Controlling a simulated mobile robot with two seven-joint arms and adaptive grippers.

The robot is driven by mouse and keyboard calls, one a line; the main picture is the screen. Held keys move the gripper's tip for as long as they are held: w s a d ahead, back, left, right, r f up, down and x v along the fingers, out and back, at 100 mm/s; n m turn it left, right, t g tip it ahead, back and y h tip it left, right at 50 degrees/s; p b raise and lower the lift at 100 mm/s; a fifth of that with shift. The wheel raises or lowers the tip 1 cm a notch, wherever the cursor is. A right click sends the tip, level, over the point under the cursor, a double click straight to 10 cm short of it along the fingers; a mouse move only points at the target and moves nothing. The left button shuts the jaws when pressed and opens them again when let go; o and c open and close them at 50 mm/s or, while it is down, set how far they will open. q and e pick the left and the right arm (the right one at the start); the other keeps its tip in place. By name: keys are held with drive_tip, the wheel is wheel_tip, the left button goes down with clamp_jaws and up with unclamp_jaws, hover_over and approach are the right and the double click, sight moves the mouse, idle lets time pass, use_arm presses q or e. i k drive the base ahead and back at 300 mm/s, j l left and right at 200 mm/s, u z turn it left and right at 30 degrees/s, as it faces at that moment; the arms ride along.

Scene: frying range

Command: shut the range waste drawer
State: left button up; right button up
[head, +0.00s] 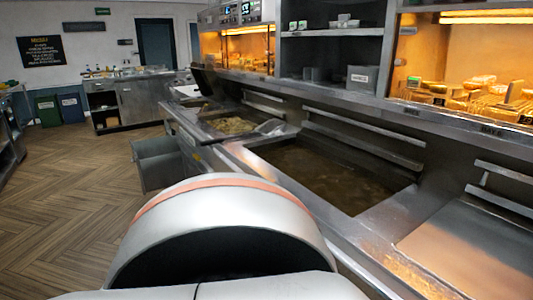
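The range (240,158) is a long steel counter running along the right side of the head view. A grey metal drawer (153,172) juts out from its front into the aisle, left of the middle. The drawer stands open, and its upper edge and outer sides show. Its lower right part is close behind a white curved part of my own body, which fills the bottom middle. Neither of my grippers is in view.
An oil-filled fryer pan (325,175) and a smaller pan with fried food (230,125) are set in the range top. The wood floor (70,200) left of the drawer is clear. Green and blue bins (59,110) stand by the far wall near a steel side counter (140,100).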

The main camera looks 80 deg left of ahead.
sight(158, 162)
drive_tip(key=j+u, duration=0.15)
drive_tip(key=u, duration=0.3)
drive_tip(key=k+j+u, duration=0.1)
drive_tip(key=u, duration=0.35)
drive_tip(key=j+u, duration=0.25)
drive_tip(key=u, duration=0.2)
drive_tip(key=i+j+u, duration=0.1)
drive_tip(key=j+u, duration=0.4)
drive_tip(key=i+j+u, duration=0.1)
drive_tip(key=j+u, duration=0.2)
drive_tip(key=u, duration=0.2)
drive_tip(key=i+j+u, duration=0.75)
drive_tip(key=i+j, duration=0.6)
drive_tip(key=i, duration=0.15)
drive_tip(key=i+j+u, duration=0.15)
drive_tip(key=i+j, duration=0.45)
drive_tip(key=i+j+z, duration=0.2)
drive_tip(key=i, duration=0.3)
drive_tip(key=i+j+z, duration=0.2)
drive_tip(key=i, duration=0.3)
drive_tip(key=i+j+z, duration=0.2)
drive_tip(key=i+j, duration=0.2)
drive_tip(key=i, duration=0.1)
